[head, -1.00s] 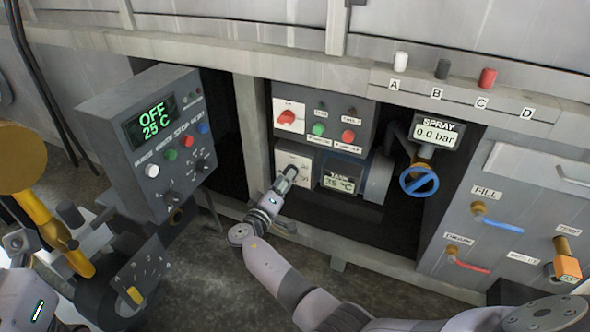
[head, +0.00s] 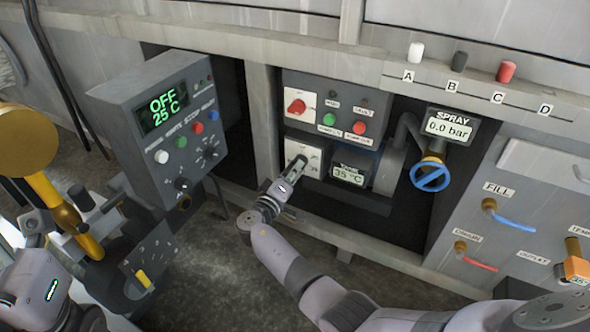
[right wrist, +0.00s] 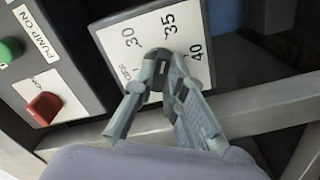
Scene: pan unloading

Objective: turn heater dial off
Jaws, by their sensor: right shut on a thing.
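The heater dial sits on a white scale plate (head: 312,150) marked 30, 35 and 40, below the grey pump box. The plate also shows in the right wrist view (right wrist: 183,28). My right gripper (head: 299,164) is at this plate, its fingertips (right wrist: 163,68) shut on the small dark dial knob (right wrist: 157,57) near the 30 to 35 marks. The fingers hide most of the knob, so its exact setting cannot be read. The tank display (head: 349,174) beside it reads 35 °C. Part of my left arm shows at the lower left; its fingers cannot be made out.
A grey control box (head: 160,140) at left reads OFF 25 °C. The pump box (head: 328,112) has a red switch and green and red buttons. A blue valve wheel (head: 432,177) and spray display (head: 450,127) are at right. A frame rail (head: 350,240) runs below.

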